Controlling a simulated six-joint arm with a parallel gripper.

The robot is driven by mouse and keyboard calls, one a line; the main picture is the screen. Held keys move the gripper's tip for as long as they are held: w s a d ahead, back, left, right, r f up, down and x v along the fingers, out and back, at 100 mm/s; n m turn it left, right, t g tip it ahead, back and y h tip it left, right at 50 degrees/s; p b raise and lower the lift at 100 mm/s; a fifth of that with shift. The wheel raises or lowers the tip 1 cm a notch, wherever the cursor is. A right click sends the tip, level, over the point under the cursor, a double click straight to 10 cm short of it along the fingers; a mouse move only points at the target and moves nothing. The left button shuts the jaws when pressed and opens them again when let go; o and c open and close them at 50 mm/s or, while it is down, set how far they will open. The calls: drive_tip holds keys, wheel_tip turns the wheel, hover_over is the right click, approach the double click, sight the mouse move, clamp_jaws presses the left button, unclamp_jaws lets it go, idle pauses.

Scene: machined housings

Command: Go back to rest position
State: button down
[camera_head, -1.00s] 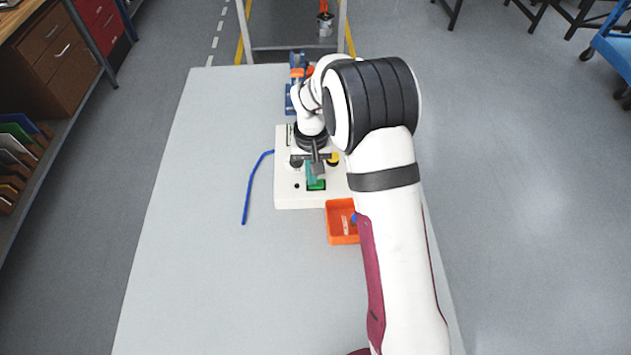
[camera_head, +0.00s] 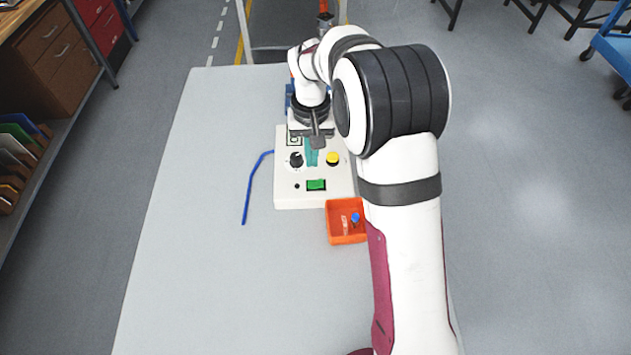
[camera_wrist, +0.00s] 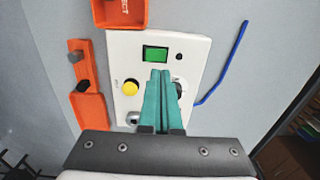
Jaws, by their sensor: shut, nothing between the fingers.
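My gripper (camera_head: 312,152) is above the far part of a white control panel (camera_head: 286,192) on the grey table. Its two teal fingers are together with nothing between them; they also show in the wrist view (camera_wrist: 159,88). The panel carries a green rocker switch (camera_head: 316,185), a black knob (camera_head: 296,160) and a yellow button (camera_head: 333,158). In the wrist view the green switch (camera_wrist: 155,54) and yellow button (camera_wrist: 130,88) are clear of the fingers. The fingers cover part of the panel there.
An orange bin (camera_head: 347,238) with a blue-headed part and a pale piece stands in front of the panel. A blue cord (camera_head: 248,190) lies left of it. An orange holder (camera_wrist: 88,100) shows beside the panel in the wrist view. The table's left side is clear.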

drive_tip(key=s+d+r+m, duration=0.1)
drive_tip(key=s+d+r, duration=0.1)
drive_tip(key=s+r, duration=0.35)
drive_tip(key=s+d+r+m+y, duration=0.1)
drive_tip(key=s+r+m, duration=0.1)
drive_tip(key=s, duration=0.6)
drive_tip(key=s+d+r+m, duration=0.1)
drive_tip(key=s+d+r, duration=0.15)
drive_tip(key=s, duration=0.45)
drive_tip(key=s+m, duration=0.1)
drive_tip(key=s, duration=0.9)
drive_tip(key=shift+s+a+f+m+y, duration=0.25)
drive_tip(key=shift+s+f+m+y, duration=0.05)
drive_tip(key=shift+s+f+y, duration=0.1)
